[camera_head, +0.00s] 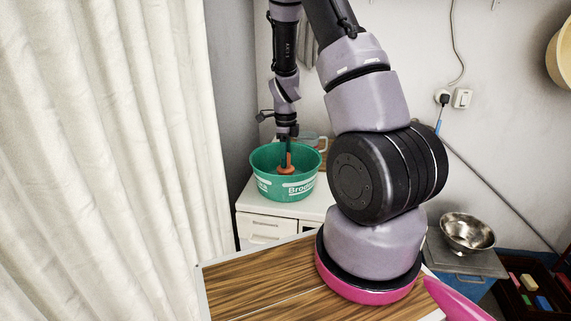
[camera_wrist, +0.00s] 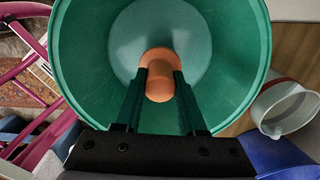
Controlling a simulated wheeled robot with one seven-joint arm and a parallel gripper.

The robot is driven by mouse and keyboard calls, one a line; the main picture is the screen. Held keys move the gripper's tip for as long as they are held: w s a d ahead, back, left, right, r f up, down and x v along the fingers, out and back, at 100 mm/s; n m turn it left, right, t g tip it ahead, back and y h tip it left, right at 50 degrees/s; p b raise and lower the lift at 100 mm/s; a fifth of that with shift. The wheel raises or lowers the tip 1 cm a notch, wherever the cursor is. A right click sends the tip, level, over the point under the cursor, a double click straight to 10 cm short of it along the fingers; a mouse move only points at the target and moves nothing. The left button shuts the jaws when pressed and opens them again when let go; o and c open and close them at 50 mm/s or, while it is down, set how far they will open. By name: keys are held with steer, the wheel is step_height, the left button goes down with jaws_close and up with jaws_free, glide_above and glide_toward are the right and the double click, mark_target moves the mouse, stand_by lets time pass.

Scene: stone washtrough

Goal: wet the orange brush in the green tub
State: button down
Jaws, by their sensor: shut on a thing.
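The green tub (camera_head: 268,185) stands on a white cabinet in the head view, and its inside fills most of the wrist view (camera_wrist: 232,100). My gripper (camera_head: 286,155) points down into the tub. Its two dark fingers (camera_wrist: 160,92) are shut on the orange brush (camera_wrist: 158,59). The orange brush (camera_head: 286,170) shows inside the tub, below the rim. The tub's bottom looks pale in the wrist view; I cannot tell how much water is in it or whether the brush touches it.
A clear jug with a handle (camera_wrist: 286,106) stands close beside the tub. The white cabinet (camera_head: 262,226) carries the tub. A metal bowl (camera_head: 467,232) sits on a grey surface at the right. A cream curtain (camera_head: 100,140) hangs at the left.

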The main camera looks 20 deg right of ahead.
steer(key=shift+r, duration=5.45)
